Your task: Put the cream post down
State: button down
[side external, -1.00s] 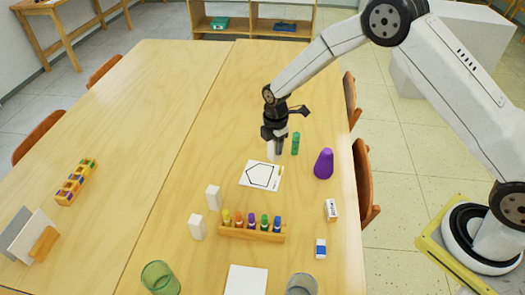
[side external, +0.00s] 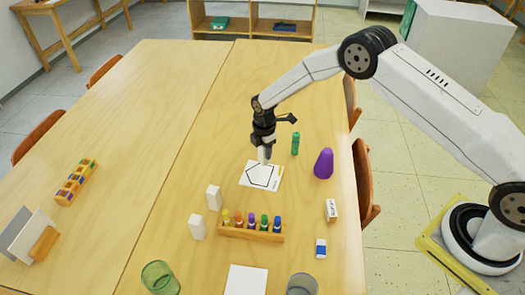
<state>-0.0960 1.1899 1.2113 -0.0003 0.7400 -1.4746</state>
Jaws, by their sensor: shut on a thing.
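My gripper (side external: 263,143) points down above the far edge of a white card (side external: 249,180) with a black pentagon outline. It is shut on the cream post (side external: 264,156), whose pale lower part shows below the fingers, roughly upright. The post's lower end overlaps the card's upper part in the picture; I cannot tell whether it touches. The fingers hide the post's upper part. Two similar pale blocks (side external: 213,197) (side external: 197,227) stand nearer the camera, left of the marker rack.
A green bottle-like object (side external: 295,143) and a purple cone (side external: 323,163) stand right of the card. A wooden rack (side external: 250,234) holds several coloured markers. Erasers (side external: 331,210) (side external: 321,248), a green glass (side external: 160,278) and blank paper (side external: 247,280) are nearer.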

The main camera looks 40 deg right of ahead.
aim_at(263, 157)
jog(key=shift+w+f, duration=0.2)
jog(key=shift+f, duration=1.55)
jog(key=shift+f, duration=0.15)
jog(key=shift+c, duration=1.2)
grip_release()
notch_tip(263, 157, up, 12)
jog(key=shift+r, duration=0.15)
